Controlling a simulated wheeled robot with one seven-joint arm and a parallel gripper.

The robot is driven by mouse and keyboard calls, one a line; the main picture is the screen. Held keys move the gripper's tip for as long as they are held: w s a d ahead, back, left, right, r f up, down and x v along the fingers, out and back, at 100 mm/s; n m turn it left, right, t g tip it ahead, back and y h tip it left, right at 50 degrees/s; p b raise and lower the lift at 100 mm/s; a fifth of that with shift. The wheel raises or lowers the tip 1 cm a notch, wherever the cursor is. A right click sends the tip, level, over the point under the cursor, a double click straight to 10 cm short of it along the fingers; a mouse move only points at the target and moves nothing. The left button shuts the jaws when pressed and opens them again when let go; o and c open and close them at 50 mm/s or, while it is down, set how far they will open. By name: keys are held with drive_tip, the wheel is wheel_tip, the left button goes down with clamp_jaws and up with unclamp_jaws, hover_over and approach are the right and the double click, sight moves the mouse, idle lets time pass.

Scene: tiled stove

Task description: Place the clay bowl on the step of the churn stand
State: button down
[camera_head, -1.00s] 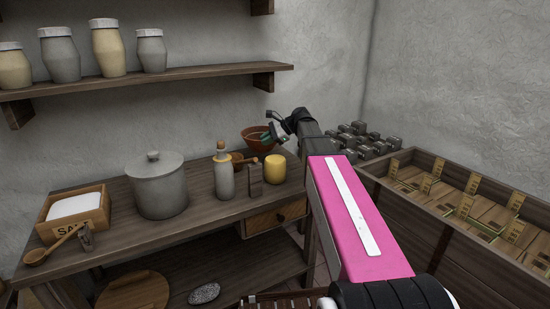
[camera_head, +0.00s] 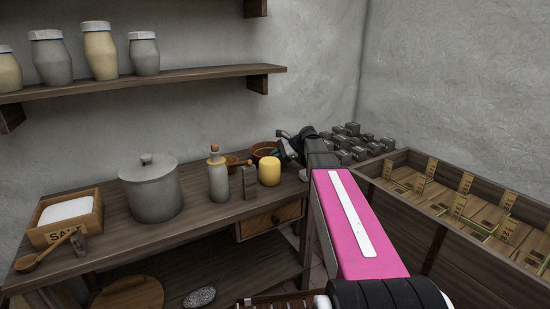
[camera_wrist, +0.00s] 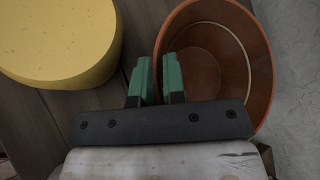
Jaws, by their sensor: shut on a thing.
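The clay bowl (camera_head: 264,149) is round and reddish-brown, upright, at the back right of the wooden table. In the wrist view, the bowl (camera_wrist: 258,45) fills the upper right, its hollow open towards the camera. My gripper (camera_head: 283,154) is shut on its rim. In the wrist view, the green fingers of my gripper (camera_wrist: 168,75) straddle the near left rim, one inside and one outside. I cannot tell whether the bowl touches the surface below. I cannot make out the churn stand or its step.
A bottle (camera_head: 219,181), a lidded grey pot (camera_head: 151,192) and a salt box (camera_head: 92,222) stand further left. Dark metal weights (camera_head: 352,140) and a long wooden crate (camera_head: 440,232) are to the right. A shelf (camera_head: 160,80) hangs above.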

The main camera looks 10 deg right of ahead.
drive_tip(key=c, duration=1.2)
unclamp_jaws()
